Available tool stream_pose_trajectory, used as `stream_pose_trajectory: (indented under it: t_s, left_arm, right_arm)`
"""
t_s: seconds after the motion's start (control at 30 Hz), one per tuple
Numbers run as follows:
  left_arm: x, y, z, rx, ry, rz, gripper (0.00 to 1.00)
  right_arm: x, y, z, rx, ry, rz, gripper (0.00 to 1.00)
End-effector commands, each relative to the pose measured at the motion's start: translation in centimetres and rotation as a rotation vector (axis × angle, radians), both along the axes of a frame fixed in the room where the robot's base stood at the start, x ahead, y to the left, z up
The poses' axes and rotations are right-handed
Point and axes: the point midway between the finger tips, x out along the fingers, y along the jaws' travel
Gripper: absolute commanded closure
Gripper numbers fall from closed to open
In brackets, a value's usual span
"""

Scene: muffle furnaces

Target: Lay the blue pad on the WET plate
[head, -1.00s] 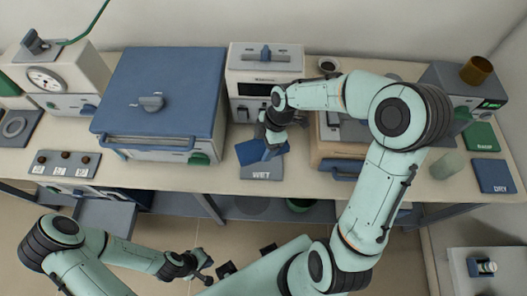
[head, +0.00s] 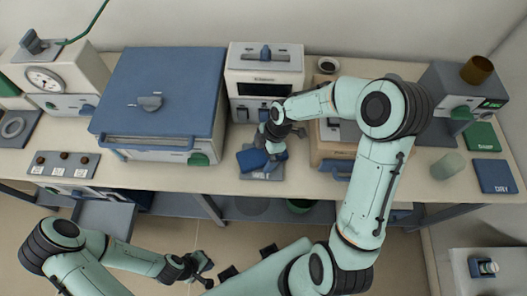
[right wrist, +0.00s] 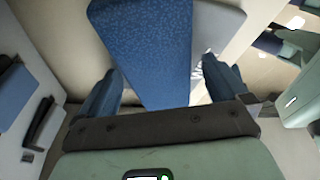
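My right gripper (head: 271,151) is right at the pad. In the right wrist view the pad (right wrist: 145,45) shows between the two spread fingers, with part of the plate (right wrist: 225,22) beside it. The fingers look open, with a gap on the right side. My left gripper (head: 203,272) is low in front of the bench, away from the pad; its fingers are too small to judge.
A large blue-topped furnace (head: 165,90) stands left of the plate, and a white furnace (head: 265,65) stands behind it. A blue DRY plate (head: 494,176) and a green plate (head: 482,137) lie at the right end near a pale green cylinder (head: 447,166).

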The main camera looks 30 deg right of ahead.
Motion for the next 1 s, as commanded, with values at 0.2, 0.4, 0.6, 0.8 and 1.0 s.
stream_pose_trajectory:
  t_s: [0.2,0.4,0.6,0.8,1.0]
  left_arm:
    - [0.0,0.0,0.1,0.000,0.000,0.000,1.00]
    - [0.3,0.0,0.4,0.000,-0.003,0.000,1.00]
    - [0.5,0.0,0.6,0.000,-0.006,0.000,1.00]
    - [0.6,0.0,0.8,0.000,-0.007,0.000,1.00]
    - [0.7,0.0,0.9,-0.001,-0.008,0.000,1.00]
  right_arm:
    - [0.0,0.0,0.1,0.000,-0.001,0.000,0.01]
    - [0.1,-0.4,1.5,-0.002,-0.004,-0.002,0.01]
    - [-0.1,-1.6,5.5,-0.002,-0.006,-0.004,0.01]
    - [-0.3,-2.8,9.4,-0.002,-0.006,-0.002,0.01]
    - [-0.5,-3.4,11.4,0.000,-0.003,-0.001,0.01]
